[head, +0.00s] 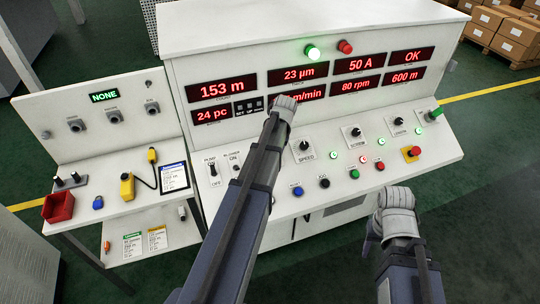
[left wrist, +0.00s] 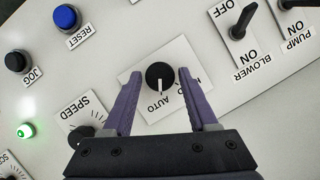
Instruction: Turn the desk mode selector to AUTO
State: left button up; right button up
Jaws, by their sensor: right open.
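The mode selector (left wrist: 160,76) is a round black knob on a white plate in the left wrist view. Its white mark points down in that picture, toward the AUTO lettering. A second label on the plate is partly hidden by a finger. My left gripper (left wrist: 160,73) is open, with one purple finger on each side of the knob and a visible gap on both sides. In the head view my left arm covers the selector and the left gripper. My right gripper (head: 371,233) is open at the front right, off the desk's front edge, partly hidden by its wrist.
The control desk (head: 330,185) carries BLOWER (left wrist: 239,22) and PUMP (left wrist: 288,3) switches, a SPEED knob (head: 304,146), a blue RESET button (left wrist: 66,18) and a black JOG button (left wrist: 17,61) around the selector. A red bin (head: 58,207) stands on the left side table.

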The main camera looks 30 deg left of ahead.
pick_arm(q)
jog(key=shift+o, duration=0.9)
jog(key=shift+r, duration=0.1)
jog(key=p+v, duration=0.7)
jog(key=shift+r+p, duration=0.35)
jog(key=shift+d+f, duration=0.1)
jog(key=shift+d, duration=0.05)
jog(key=s+d+f+m+b, duration=0.3)
jog(key=s+d+f+b, duration=0.3)
jog(key=d, duration=0.3)
jog(key=s+d+f+m+b, duration=0.3)
jog(key=s+d+f+b, duration=0.2)
jog(key=d, duration=0.5)
jog(key=s+d+f+m+h+b, duration=0.1)
jog(key=s+d+f+m+b, duration=0.1)
jog(key=s+d+f+b, duration=0.4)
jog(key=d+f+b, duration=0.1)
jog(key=d, duration=0.3)
jog(key=shift+s+m+t, duration=0.3)
jog(key=shift+s+m, duration=0.05)
jog(key=shift+m, duration=0.05)
